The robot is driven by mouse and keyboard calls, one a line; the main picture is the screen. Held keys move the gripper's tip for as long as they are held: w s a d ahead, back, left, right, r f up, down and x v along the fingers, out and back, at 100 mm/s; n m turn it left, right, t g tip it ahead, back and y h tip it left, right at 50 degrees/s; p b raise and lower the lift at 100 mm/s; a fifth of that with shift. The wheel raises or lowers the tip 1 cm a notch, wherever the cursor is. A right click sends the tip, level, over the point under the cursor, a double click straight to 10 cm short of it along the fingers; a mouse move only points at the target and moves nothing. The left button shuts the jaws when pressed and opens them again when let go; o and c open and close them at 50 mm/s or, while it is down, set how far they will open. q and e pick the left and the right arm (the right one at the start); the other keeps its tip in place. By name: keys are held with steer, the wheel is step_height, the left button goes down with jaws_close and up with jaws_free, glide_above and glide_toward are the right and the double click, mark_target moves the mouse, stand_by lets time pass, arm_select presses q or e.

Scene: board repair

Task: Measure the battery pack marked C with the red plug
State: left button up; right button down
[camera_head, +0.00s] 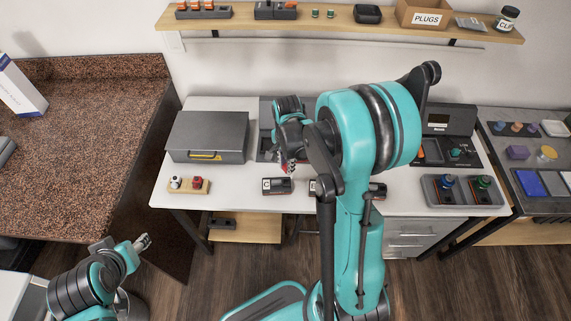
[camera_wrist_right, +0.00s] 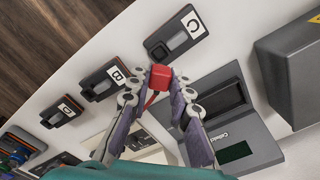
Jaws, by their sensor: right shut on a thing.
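My right gripper (camera_wrist_right: 160,90) is shut on a red plug (camera_wrist_right: 160,77), held between its fingertips. In the head view the right gripper (camera_head: 287,164) is above the pack marked C (camera_head: 279,187). In the wrist view pack C (camera_wrist_right: 176,38) lies beyond the fingertips, apart from the plug. The pack marked B (camera_wrist_right: 105,82) and another pack (camera_wrist_right: 62,111), its letter hard to read, lie in a row to its left. My left gripper (camera_head: 142,242) is low at the left, away from the table; its jaw opening is too small to tell.
A wooden block (camera_head: 188,187) holds a white and a red piece at the table's left. A grey case (camera_head: 208,137) stands behind it. A tester with a dark screen (camera_wrist_right: 221,98) lies near the gripper. A grey tray (camera_head: 462,191) holds two packs at the right.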

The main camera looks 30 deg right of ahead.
steer(key=shift+f+b, duration=1.9)
steer(key=shift+f, duration=0.65)
steer(key=shift+f+b, duration=0.95)
steer(key=shift+b, duration=0.2)
stand_by(1.0)
steer(key=c, duration=1)
jaws_free()
steer(key=shift+r, duration=0.2)
steer(key=shift+r+p, duration=1.1)
steer(key=shift+r, duration=0.25)
